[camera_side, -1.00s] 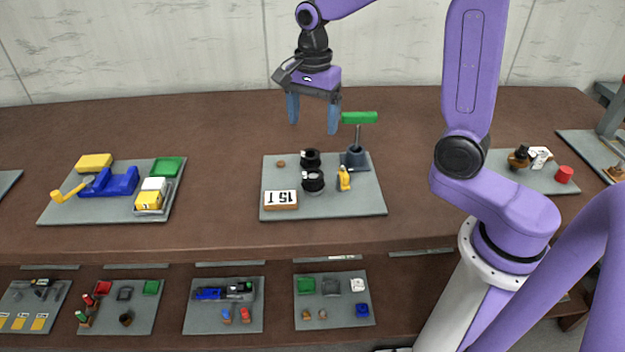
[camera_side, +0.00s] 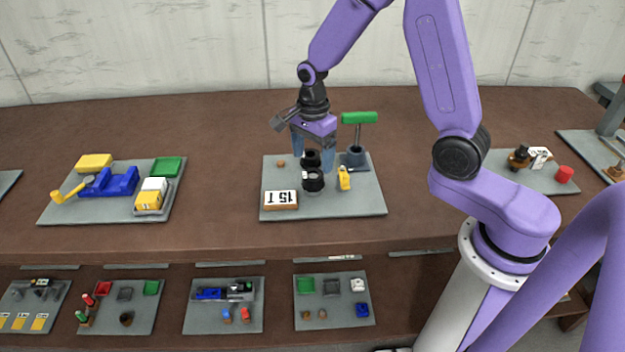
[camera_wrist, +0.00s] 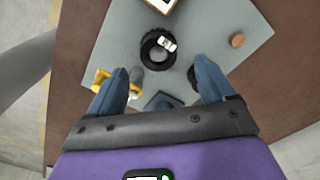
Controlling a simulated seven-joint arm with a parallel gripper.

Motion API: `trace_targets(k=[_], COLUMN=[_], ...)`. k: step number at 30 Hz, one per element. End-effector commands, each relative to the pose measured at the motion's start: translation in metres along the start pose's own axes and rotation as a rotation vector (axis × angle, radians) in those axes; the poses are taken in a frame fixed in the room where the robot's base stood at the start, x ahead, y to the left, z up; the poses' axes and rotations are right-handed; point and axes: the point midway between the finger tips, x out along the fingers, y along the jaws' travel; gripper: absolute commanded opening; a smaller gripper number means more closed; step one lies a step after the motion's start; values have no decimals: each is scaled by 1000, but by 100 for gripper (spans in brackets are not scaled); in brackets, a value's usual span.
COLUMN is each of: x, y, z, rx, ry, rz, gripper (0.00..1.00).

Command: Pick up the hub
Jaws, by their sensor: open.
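Two black round parts stand on the grey plate; no mark shows which is the hub. The front one (camera_side: 313,181) is ring-like with a white tag and shows in the wrist view (camera_wrist: 152,54), ahead of my fingertips. The rear one (camera_side: 311,158) is close to my fingers in the side view; in the wrist view it is partly hidden behind the right finger (camera_wrist: 222,75). My gripper (camera_side: 313,154) is open and points down over the plate. Nothing is held between its blue fingers, which also show in the wrist view (camera_wrist: 160,68).
The plate (camera_side: 355,205) also bears a green-handled jack (camera_side: 359,118) close to the right of my gripper, a yellow piece (camera_side: 344,178), a 15T sign (camera_side: 281,199) and a small brown disc (camera_side: 281,164). Another plate (camera_side: 70,210) with parts lies left. Bare tabletop (camera_side: 225,180) lies between them.

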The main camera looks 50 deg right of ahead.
Motion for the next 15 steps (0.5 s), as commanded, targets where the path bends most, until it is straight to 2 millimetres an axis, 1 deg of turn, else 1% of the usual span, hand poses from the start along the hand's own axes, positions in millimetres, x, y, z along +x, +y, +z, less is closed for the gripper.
trace_targets(k=[1,8,15], x=[5,16,47], y=[1,1,3], z=[0,0,2], rx=[1,1,-1], ry=[0,0,0], rz=[4,1,4], gripper=[83,83,83])
